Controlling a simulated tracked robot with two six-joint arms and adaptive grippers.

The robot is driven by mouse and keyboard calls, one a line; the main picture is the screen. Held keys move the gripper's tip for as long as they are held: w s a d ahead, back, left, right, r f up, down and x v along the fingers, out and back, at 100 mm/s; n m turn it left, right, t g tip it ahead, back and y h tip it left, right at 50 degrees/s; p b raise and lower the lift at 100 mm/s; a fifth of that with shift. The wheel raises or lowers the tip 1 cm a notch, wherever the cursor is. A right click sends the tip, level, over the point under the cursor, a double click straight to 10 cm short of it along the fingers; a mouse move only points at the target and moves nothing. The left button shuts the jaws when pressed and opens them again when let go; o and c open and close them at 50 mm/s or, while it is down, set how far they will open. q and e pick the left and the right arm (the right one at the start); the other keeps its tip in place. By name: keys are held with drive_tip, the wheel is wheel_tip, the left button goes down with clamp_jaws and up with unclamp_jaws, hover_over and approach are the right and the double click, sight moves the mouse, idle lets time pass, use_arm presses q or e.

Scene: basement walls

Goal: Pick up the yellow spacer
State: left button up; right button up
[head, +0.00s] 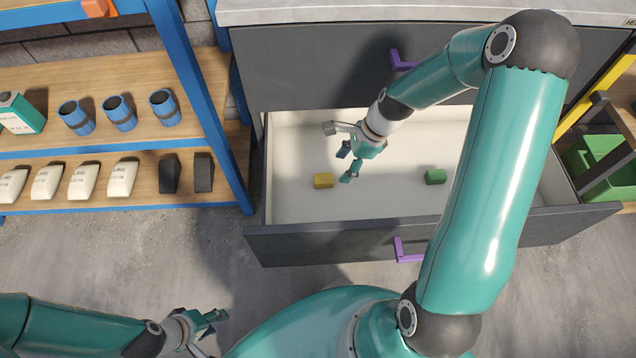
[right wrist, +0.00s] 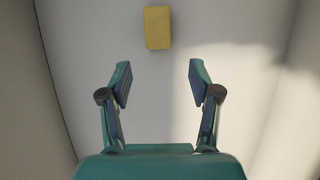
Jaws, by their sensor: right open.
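The yellow spacer (head: 323,180) is a small block lying on the white floor of the open drawer (head: 300,205), toward its left side. In the right wrist view the yellow spacer (right wrist: 158,28) is ahead of the fingertips, near the top edge and about centred between them. My right gripper (head: 349,163) is inside the drawer area, just right of the spacer and apart from it. Its fingers are spread and empty, as the right wrist view (right wrist: 158,83) also shows. My left gripper (head: 215,325) is low at the left over the floor, away from the drawer; its finger opening is unclear.
A green block (head: 435,176) lies in the drawer to the right. The drawer front (head: 340,245) has a purple handle (head: 405,250). A closed drawer (head: 300,65) is above. A blue-framed shelf (head: 225,110) with cups and packages stands left. A green bin (head: 600,165) is at right.

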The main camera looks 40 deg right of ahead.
sight(324, 177)
drive_tip(key=shift+w+a, duration=0.35)
drive_tip(key=shift+a, duration=0.2)
drive_tip(key=shift+w+a, duration=0.3)
drive_tip(key=shift+a, duration=0.2)
drive_tip(key=b+x, duration=0.2)
drive_tip(key=x, duration=0.3)
drive_tip(key=shift+w+a+f, duration=0.1)
drive_tip(key=shift+w+a, duration=0.05)
drive_tip(key=shift+a, duration=0.1)
drive_tip(key=c, duration=1.2)
